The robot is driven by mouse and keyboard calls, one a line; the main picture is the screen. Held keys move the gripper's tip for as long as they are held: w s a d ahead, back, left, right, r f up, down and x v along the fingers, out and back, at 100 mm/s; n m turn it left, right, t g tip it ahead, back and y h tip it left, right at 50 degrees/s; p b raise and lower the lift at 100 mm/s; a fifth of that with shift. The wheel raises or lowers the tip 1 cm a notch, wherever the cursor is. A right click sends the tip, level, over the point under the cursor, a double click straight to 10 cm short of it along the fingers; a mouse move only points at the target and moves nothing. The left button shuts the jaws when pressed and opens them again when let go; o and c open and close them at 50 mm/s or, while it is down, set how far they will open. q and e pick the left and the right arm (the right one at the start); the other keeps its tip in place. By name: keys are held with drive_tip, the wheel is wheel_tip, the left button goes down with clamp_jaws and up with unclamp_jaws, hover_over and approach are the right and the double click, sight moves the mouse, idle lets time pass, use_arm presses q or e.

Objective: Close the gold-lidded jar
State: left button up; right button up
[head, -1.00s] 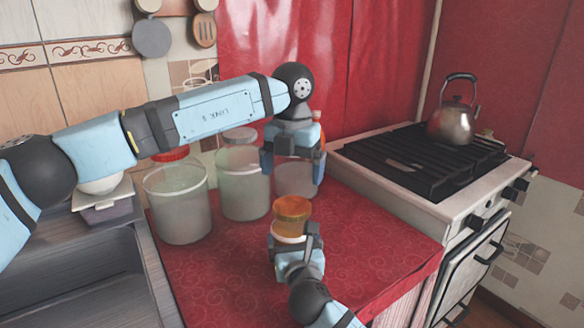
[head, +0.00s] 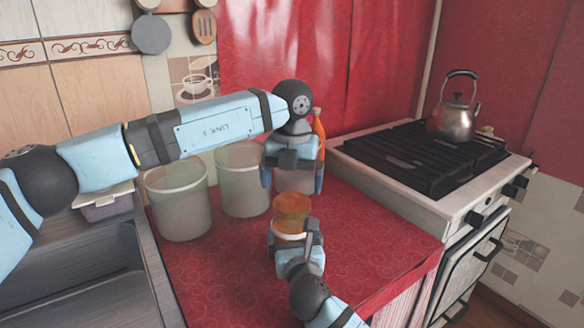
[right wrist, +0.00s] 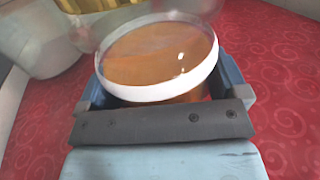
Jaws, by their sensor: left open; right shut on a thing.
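The gold-lidded jar (head: 291,222) is amber, with a brownish-gold top and a pale band low down. It stands upright in my right gripper (head: 291,243), which is shut on it from the front. The right wrist view shows the jar (right wrist: 160,58) close up as an amber disc inside a white rim, between the fingers. I cannot tell how the lid sits. My left gripper (head: 293,187) is open and empty, fingers pointing down, above and apparently behind the jar's top.
Large clear jars (head: 180,212) stand behind on the red counter (head: 215,275), one partly behind my left gripper. An orange bottle (head: 318,125) shows behind that gripper. The stove (head: 425,165) with a kettle (head: 455,118) is right, the sink (head: 85,285) left.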

sight(292, 202)
use_arm(q)
wheel_tip(292, 202, down, 5)
drive_tip(key=shift+r, duration=0.2)
drive_tip(key=c, duration=0.8)
drive_tip(key=m, duration=0.8)
drive_tip(key=o, duration=0.8)
wheel_tip(292, 202, up, 12)
